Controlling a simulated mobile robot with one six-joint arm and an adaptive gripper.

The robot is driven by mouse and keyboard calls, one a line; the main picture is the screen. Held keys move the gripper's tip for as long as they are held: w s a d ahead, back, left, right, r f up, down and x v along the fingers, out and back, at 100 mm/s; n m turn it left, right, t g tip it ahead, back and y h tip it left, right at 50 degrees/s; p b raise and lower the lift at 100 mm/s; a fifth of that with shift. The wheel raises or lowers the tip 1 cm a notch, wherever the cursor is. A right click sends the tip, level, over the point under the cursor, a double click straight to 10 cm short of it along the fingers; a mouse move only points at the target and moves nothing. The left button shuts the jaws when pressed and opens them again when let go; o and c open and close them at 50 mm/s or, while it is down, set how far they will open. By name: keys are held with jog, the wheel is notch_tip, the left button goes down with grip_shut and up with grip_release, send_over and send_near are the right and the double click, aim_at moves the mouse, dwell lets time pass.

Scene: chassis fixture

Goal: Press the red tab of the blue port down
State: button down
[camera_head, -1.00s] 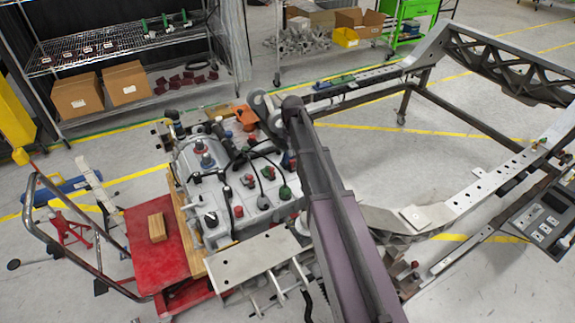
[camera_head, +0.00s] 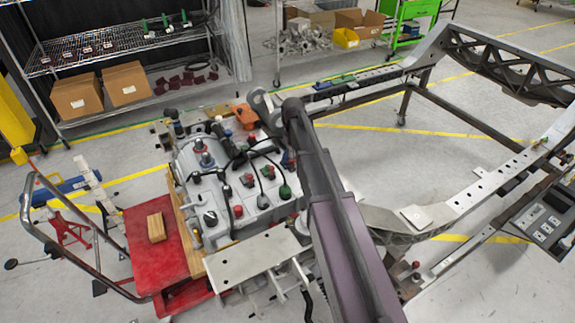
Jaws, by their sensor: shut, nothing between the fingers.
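A white-grey unit (camera_head: 220,210) with several coloured ports and black cables sits left of my arm. My gripper cannot be made out.
A red cart top (camera_head: 150,268) with a wooden block (camera_head: 156,228) stands left of the unit. A flat grey plate (camera_head: 245,258) lies in front of it. The grey chassis frame (camera_head: 480,190) extends right.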

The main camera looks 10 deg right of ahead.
jog(key=shift+f+b, duration=1.1)
jog(key=shift+f, duration=0.05)
dwell(0.4)
jog(key=shift+r, duration=0.15)
notch_tip(320, 180, up, 7)
jog(key=p, duration=0.7)
dwell(0.4)
jog(key=s+m, duration=0.1)
jog(key=s, duration=0.7)
jog(key=s+a+m, duration=0.1)
jog(key=s, duration=0.8)
jog(key=s+m, duration=0.1)
jog(key=s, duration=0.7)
jog(key=shift+s+a+f+m, duration=0.3)
jog(key=shift+s+f, duration=0.05)
